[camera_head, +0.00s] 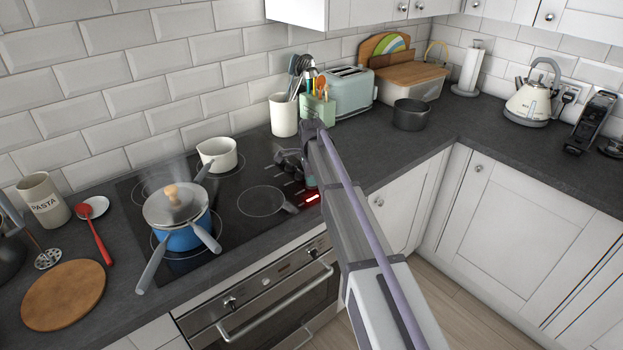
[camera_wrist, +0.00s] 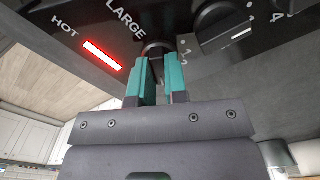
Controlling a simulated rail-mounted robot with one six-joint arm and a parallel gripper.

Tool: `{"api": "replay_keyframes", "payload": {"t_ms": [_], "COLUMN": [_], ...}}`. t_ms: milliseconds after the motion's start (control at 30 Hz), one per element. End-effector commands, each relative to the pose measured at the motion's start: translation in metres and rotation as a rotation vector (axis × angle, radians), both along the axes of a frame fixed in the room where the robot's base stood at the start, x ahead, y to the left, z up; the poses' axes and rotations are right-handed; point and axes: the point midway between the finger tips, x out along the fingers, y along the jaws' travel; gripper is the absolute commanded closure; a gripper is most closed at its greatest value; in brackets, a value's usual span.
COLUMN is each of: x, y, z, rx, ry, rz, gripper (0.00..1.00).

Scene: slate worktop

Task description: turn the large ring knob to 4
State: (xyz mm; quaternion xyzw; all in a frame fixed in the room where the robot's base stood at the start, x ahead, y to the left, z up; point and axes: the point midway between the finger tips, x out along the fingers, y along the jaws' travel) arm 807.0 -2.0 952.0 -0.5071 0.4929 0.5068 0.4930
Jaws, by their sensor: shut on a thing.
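The large ring knob (camera_wrist: 157,47) shows in the wrist view under the word LARGE, partly hidden behind the teal fingers. My gripper (camera_wrist: 160,63) is shut on this knob, one finger on each side. Small scale figures show just right of the knob; I cannot read its pointer setting. In the head view my gripper (camera_head: 303,165) is at the right end of the black hob (camera_head: 235,215), where my arm hides most of the knob.
A red HOT light (camera_wrist: 103,55) glows beside the knob, and another dark knob (camera_wrist: 222,25) stands close on the right. A steaming blue pan (camera_head: 180,236) and a white pan (camera_head: 218,154) stand on the hob. A utensil crock (camera_head: 284,115) and toaster (camera_head: 348,92) stand behind my gripper.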

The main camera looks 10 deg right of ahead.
Motion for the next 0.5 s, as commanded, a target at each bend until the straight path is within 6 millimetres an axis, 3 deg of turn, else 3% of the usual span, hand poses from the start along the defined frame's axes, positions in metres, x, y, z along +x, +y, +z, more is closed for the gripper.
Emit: {"api": "replay_keyframes", "payload": {"t_ms": [500], "x": [-0.0006], "y": [-0.0001], "z": [-0.0002], "rx": [0.000], "ry": [0.001], "rz": [-0.092], "gripper": [1.00]}}
